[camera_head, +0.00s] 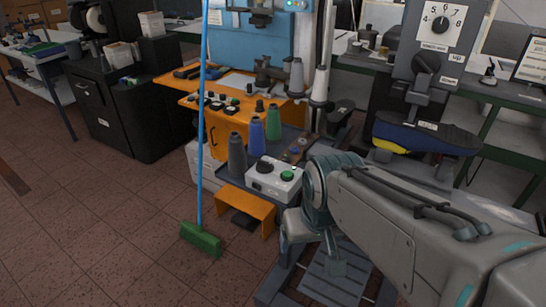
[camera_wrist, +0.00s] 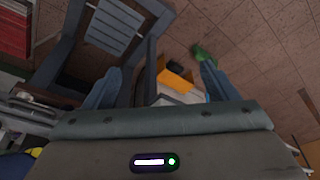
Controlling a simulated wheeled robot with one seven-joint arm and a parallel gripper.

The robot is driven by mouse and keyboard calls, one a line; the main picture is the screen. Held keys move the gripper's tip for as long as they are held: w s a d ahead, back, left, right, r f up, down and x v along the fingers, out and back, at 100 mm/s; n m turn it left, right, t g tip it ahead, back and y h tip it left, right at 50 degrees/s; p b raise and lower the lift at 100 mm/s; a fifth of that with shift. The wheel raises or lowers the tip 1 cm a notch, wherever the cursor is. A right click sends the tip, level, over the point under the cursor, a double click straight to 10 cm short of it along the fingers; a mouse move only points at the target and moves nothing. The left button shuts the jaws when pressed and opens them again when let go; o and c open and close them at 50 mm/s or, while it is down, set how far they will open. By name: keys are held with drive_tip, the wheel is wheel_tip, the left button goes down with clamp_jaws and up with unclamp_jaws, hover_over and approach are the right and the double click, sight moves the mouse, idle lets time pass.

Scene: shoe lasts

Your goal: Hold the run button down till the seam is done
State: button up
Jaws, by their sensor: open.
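The white control box (camera_head: 273,179) stands on the dark machine table in the head view. I cannot make out the button there.
Thread cones, grey (camera_head: 237,157), blue (camera_head: 256,137) and green (camera_head: 273,122), stand close behind the box. An orange step (camera_head: 247,208) is below it. A green broom (camera_head: 201,239) with a blue handle stands at left. A blue shoe (camera_head: 427,136) sits at right.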

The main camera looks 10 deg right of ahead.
idle(0.3)
clamp_jaws()
idle(1.6)
